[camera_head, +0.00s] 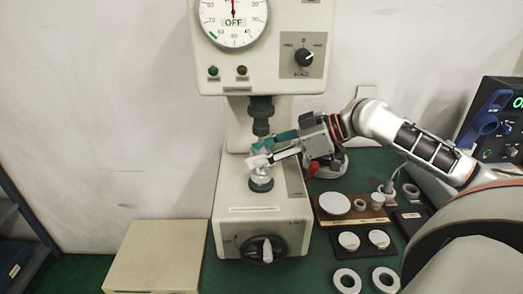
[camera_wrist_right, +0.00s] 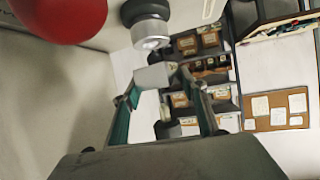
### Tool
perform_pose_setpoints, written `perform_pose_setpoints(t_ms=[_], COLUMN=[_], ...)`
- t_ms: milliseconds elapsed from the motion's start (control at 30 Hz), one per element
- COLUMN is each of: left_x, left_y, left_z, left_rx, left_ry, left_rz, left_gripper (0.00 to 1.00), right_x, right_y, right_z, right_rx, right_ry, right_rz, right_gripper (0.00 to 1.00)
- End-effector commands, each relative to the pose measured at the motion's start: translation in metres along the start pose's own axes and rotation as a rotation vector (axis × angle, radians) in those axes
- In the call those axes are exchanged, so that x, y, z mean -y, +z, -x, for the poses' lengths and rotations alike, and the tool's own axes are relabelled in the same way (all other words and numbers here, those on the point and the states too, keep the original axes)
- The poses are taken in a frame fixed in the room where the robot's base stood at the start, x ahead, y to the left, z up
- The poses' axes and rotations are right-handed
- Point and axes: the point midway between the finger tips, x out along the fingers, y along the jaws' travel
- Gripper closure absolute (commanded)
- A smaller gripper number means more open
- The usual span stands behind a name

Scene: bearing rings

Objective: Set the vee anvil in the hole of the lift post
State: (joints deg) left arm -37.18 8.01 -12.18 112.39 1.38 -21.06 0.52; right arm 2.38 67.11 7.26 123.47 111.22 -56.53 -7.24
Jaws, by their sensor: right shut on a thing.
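My right gripper (camera_head: 262,155) reaches in from the right, between the tester's head and the lift post (camera_head: 261,184). It is shut on the vee anvil (camera_head: 257,161), a small pale grey block, which also shows between the fingertips in the wrist view (camera_wrist_right: 155,75). The lift post, a silver top on a black collar, is near the anvil in the wrist view (camera_wrist_right: 149,33). A narrow gap seems to separate them there. In the head view the anvil is just above the post top. The hole itself is not clearly seen. My left gripper is not in view.
The tester's dark spindle (camera_head: 261,108) hangs close above the gripper. A red knob (camera_head: 314,168) sits right of the post. A brown tray (camera_head: 352,207) with round pieces and several rings lie on the green bench. A beige box (camera_head: 157,256) stands at the front left.

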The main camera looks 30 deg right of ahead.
Motion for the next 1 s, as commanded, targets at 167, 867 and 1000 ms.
perform_pose_setpoints(t_ms=[167, 867, 1000], left_x=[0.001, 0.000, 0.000], left_y=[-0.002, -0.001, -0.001], left_z=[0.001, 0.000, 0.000], left_rx=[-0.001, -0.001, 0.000], left_ry=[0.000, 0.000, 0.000], left_rz=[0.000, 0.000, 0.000], left_gripper=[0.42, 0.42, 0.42], right_x=[0.000, 0.000, 0.000], right_y=[-0.001, 0.007, 0.009], right_z=[0.000, -0.004, -0.005], right_rx=[-0.002, -0.002, -0.002], right_ry=[0.001, 0.000, 0.000], right_rz=[0.001, -0.002, -0.002], right_gripper=[1.00, 1.00, 1.00])
